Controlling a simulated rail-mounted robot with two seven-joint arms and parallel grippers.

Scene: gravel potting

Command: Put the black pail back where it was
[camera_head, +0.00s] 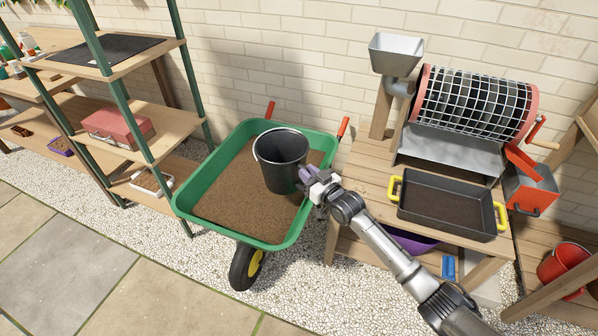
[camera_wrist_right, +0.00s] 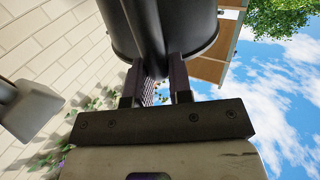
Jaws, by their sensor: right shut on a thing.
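The black pail (camera_head: 281,160) is upright over the green wheelbarrow (camera_head: 184,197), which holds brown soil or gravel. My right gripper (camera_head: 304,181) reaches in from the lower right and is shut on the side of the black pail. In the right wrist view the pail (camera_wrist_right: 190,30) fills the top, with the fingers (camera_wrist_right: 158,75) of my right gripper against it. I cannot tell whether the pail's base touches the soil. The inside of the pail is dark, and its contents cannot be made out. My left gripper is not in view.
A wooden bench (camera_head: 365,165) to the right carries a mesh drum sieve (camera_head: 475,103) and a black tray with yellow handles (camera_head: 447,204). A red pail (camera_head: 566,264) stands at the far right. A shelf rack (camera_head: 165,119) stands close on the left. Paving (camera_head: 150,300) in front is clear.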

